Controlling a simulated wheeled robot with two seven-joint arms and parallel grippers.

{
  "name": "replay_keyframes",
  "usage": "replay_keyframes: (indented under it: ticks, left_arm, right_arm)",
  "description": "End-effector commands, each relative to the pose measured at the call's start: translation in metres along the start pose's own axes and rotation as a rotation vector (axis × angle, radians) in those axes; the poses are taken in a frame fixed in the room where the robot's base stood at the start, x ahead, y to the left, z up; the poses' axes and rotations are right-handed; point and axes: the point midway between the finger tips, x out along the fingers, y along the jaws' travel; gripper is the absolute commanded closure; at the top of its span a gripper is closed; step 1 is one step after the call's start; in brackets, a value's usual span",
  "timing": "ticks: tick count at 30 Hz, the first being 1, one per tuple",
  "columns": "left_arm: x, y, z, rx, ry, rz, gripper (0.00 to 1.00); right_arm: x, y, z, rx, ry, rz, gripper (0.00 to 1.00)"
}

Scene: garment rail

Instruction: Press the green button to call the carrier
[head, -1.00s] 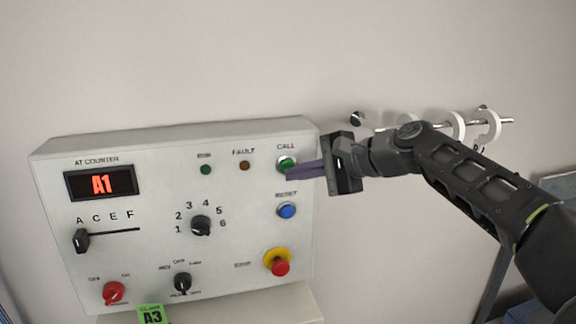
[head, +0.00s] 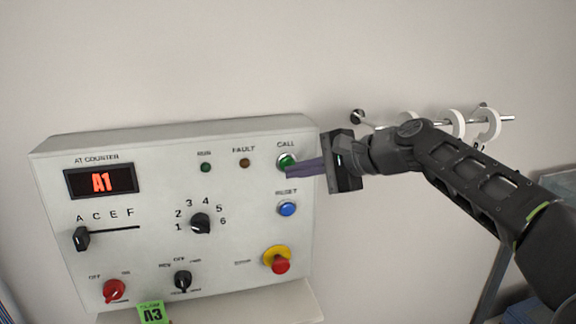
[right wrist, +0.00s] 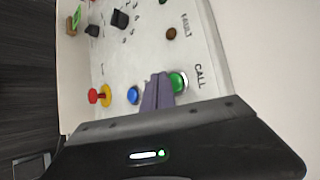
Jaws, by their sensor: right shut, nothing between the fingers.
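The green CALL button (head: 286,160) is at the upper right of the light grey control panel (head: 140,210). My right gripper (head: 289,171) is shut and empty, coming in from the right. Its purple-grey fingertips overlap the lower edge of the green button in the head view. In the right wrist view the closed fingers (right wrist: 152,92) lie beside the green button (right wrist: 178,81), close to the panel face. I cannot tell whether they touch the button. The display (head: 101,182) reads A1. My left gripper is not in view.
The blue RESET button (head: 287,208) is just below the fingers, and the red emergency knob (head: 279,266) on a yellow ring is lower down. A dial (head: 201,224) sits mid-panel. A green A3 tag (head: 152,313) is below. A rail with white rings (head: 489,126) is behind my arm.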

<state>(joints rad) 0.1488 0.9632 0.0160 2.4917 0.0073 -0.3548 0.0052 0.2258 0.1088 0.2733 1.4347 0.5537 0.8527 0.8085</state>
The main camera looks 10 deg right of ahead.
Motion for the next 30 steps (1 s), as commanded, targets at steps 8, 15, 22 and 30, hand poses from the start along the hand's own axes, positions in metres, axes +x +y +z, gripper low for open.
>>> replay_keyframes:
  ticks: [8,15,22,30]
  left_arm:
    - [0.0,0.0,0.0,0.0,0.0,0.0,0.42]
    - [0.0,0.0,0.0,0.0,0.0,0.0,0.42]
    - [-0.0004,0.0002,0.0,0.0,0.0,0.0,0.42]
    - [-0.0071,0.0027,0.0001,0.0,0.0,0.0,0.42]
  right_arm:
    - [0.0,0.0,0.0,0.0,0.0,0.0,1.0]
    - [0.0,0.0,0.0,0.0,0.0,0.0,1.0]
    - [0.0001,-0.0003,-0.0001,0.0,0.0,0.0,1.0]
    - [0.0048,-0.005,-0.0036,0.001,0.0,0.0,1.0]
